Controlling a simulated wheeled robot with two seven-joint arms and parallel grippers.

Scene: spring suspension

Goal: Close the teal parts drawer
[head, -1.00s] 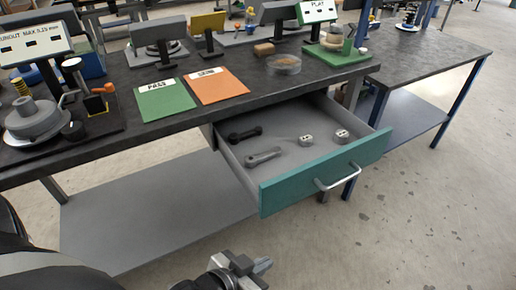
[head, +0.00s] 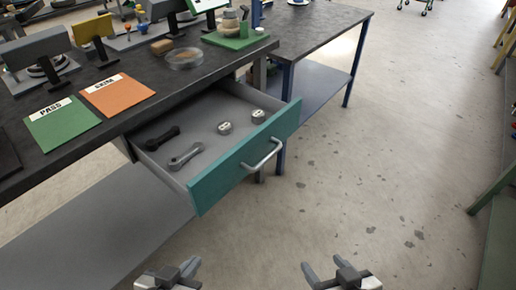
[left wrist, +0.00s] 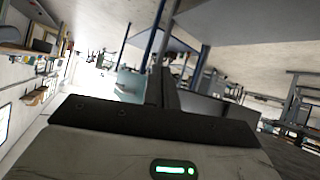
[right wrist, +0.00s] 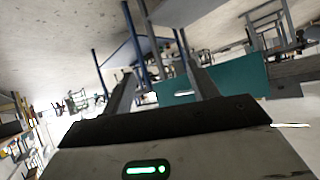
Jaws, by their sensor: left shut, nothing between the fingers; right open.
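The teal parts drawer (head: 220,177) stands pulled out from under the workbench, its inside open to view. Its metal handle (head: 266,153) runs across the teal front. A dark part, a grey link-shaped part and two small round parts lie inside. My left gripper (head: 182,267) is shut and empty, low in the head view, in front of the drawer and apart from it. My right gripper (head: 323,265) is open and empty, further right, also apart from the drawer. The teal front shows between and beside the fingers in the right wrist view (right wrist: 236,76).
The dark workbench top (head: 120,72) carries a green PASS sheet (head: 62,125), an orange sheet (head: 118,97) and a clear round dish (head: 184,59). A second table (head: 315,30) with blue legs stands behind right. The floor (head: 390,170) right of the drawer is clear.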

